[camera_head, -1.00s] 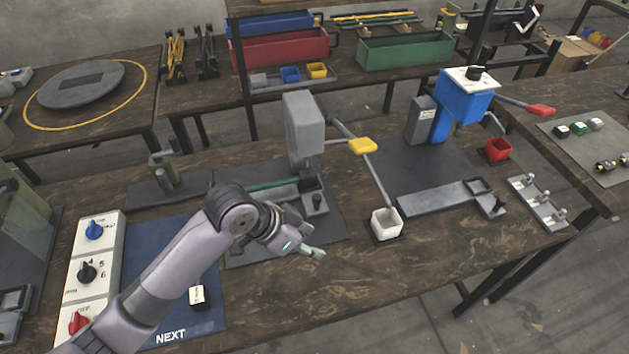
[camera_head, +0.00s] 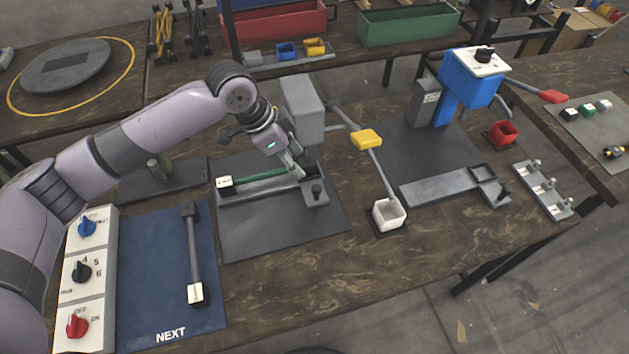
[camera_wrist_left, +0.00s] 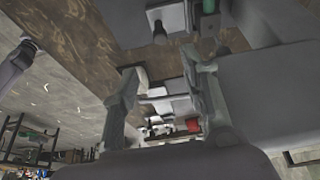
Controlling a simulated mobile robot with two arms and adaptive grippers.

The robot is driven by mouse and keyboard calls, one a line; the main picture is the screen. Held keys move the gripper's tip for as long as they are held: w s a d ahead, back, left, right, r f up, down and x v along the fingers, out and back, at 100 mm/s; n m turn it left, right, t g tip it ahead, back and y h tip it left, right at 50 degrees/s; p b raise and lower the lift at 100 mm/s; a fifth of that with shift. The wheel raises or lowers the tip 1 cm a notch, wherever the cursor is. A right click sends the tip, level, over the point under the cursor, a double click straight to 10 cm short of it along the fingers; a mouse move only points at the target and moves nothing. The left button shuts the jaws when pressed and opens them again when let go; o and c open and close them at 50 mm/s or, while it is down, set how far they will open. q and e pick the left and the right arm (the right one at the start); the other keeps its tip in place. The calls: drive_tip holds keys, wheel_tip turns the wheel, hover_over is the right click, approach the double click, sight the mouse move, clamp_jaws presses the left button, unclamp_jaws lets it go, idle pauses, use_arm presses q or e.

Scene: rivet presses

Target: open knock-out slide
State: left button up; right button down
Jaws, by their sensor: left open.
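The grey press (camera_head: 303,103) with a yellow-handled lever (camera_head: 367,139) stands at the centre of the bench. At its foot lies a long grey slide track with a green strip (camera_head: 262,176). A small grey block with a dark upright knob (camera_head: 317,190) is at the track's right end. My left gripper (camera_head: 300,172) points down beside the press head, over the track's right part and just left of the knob. In the left wrist view its two fingers (camera_wrist_left: 168,92) are apart, with nothing seen between them. Contact with the slide cannot be told. My right gripper is not in view.
A blue press (camera_head: 470,80) with a grey slide arm (camera_head: 437,190) is further right. At left are a knob panel (camera_head: 84,280) and a blue mat (camera_head: 150,270) holding a bar. The front bench strip is clear.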

sight(317, 187)
use_arm(q)
drive_tip(key=p+x, duration=0.1)
drive_tip(key=x, duration=1)
drive_tip(key=shift+d+f+p, duration=0.2)
drive_tip(key=shift+p, duration=0.1)
drive_tip(key=shift+w+d+f, duration=0.15)
drive_tip(key=shift+f, duration=0.4)
drive_tip(key=shift+c, duration=0.5)
clamp_jaws()
